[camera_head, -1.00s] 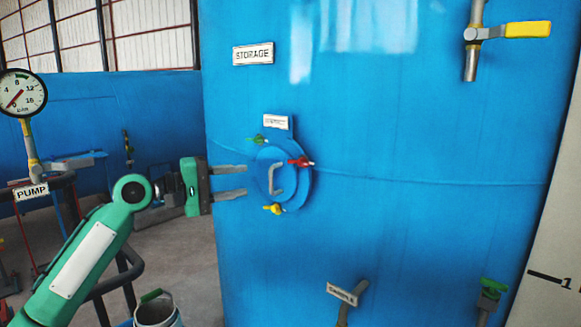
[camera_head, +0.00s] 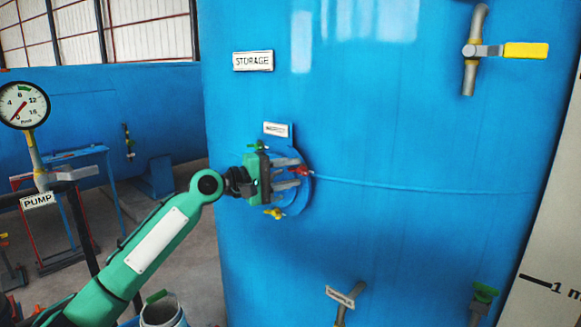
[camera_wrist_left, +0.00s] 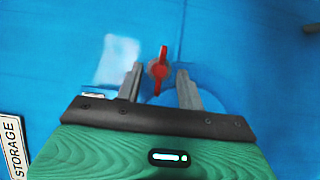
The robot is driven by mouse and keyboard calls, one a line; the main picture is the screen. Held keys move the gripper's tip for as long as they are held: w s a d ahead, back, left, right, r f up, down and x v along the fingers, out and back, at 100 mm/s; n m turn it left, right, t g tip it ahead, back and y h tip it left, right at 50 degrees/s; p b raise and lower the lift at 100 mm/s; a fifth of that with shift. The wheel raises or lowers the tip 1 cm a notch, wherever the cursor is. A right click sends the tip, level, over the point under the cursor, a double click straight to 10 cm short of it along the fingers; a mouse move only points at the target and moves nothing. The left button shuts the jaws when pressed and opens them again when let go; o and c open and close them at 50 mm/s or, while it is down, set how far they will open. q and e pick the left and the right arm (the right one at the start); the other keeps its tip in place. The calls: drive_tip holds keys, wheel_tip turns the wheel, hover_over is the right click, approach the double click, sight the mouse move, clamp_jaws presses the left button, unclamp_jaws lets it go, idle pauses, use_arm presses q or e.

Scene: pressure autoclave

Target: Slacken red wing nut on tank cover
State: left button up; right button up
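The red wing nut (camera_head: 304,171) sits on the right edge of the round blue tank cover (camera_head: 300,200). In the left wrist view the red wing nut (camera_wrist_left: 159,70) lies between the tips of my left gripper (camera_wrist_left: 160,80), with a gap on each side. In the head view my left gripper (camera_head: 291,174) is open in front of the cover, its fingers pointing right toward the red nut. The gripper hides the cover's handle. A green wing nut (camera_head: 257,145) and a yellow wing nut (camera_head: 274,213) show on the cover's rim. My right gripper is not in view.
The cover is on a large blue tank (camera_head: 420,120) with a STORAGE sign (camera_head: 253,61). A yellow-handled valve (camera_head: 525,50) is at upper right, a green-handled valve (camera_head: 485,293) at lower right. A pressure gauge (camera_head: 24,105) stands at left, a bucket (camera_head: 162,312) below.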

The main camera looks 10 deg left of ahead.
use_arm(q)
drive_tip(key=shift+w+d, duration=0.15)
drive_tip(key=shift+d, duration=0.1)
clamp_jaws()
drive_tip(key=shift+n+h+p, duration=0.3)
drive_tip(key=shift+n+p, duration=0.15)
drive_tip(key=shift+n, duration=0.25)
drive_tip(key=shift+f+n, duration=0.15)
drive_tip(key=shift+n, duration=0.45)
unclamp_jaws()
